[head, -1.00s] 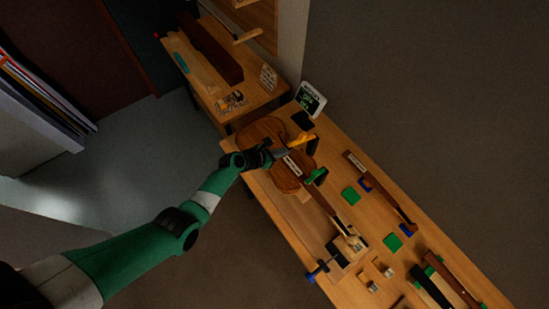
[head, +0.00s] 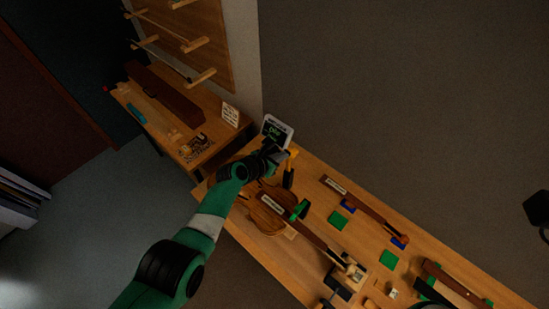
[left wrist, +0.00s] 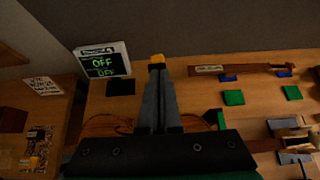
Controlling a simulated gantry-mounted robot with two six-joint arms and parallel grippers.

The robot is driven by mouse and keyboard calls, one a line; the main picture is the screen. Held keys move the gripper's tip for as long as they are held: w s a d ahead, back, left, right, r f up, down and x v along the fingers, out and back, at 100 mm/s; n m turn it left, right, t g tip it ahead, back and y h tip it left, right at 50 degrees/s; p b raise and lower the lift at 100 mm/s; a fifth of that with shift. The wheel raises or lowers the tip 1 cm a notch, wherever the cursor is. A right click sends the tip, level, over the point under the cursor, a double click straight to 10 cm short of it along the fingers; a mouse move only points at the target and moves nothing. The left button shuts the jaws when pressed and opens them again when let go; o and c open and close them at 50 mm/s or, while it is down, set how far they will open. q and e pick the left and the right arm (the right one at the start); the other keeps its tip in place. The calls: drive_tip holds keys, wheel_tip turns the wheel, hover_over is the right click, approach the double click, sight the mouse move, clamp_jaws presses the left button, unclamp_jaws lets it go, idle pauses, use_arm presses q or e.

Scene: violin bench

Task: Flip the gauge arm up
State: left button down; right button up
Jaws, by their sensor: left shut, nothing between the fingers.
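The display (head: 277,131) reads OFF on two lines in the wrist view (left wrist: 103,61). The gauge arm's lower part is hidden. My right gripper is not seen.
The violin (head: 266,217) lies on the bench (head: 312,178), partly under my left arm. A neck piece (head: 365,207) rests on blue blocks to the right, near green pads (head: 337,220). A side table (head: 160,137) stands at the left.

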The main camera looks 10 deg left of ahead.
use_arm(q)
drive_tip(key=shift+s+a+r+p, duration=0.2)
drive_tip(key=shift+s+r+p, duration=0.3)
drive_tip(key=shift+p, duration=0.3)
drive_tip(key=shift+w+r, duration=0.1)
drive_tip(key=shift+r+p, duration=0.3)
wheel_tip(320, 180, up, 9)
drive_tip(key=w+d+p, duration=0.1)
drive_tip(key=w+p, duration=0.1)
drive_tip(key=p, duration=0.4)
drive_tip(key=shift+w+d+p, duration=0.15)
drive_tip(key=shift+w+p, duration=0.05)
drive_tip(key=shift+p, duration=0.15)
drive_tip(key=shift+f, duration=0.1)
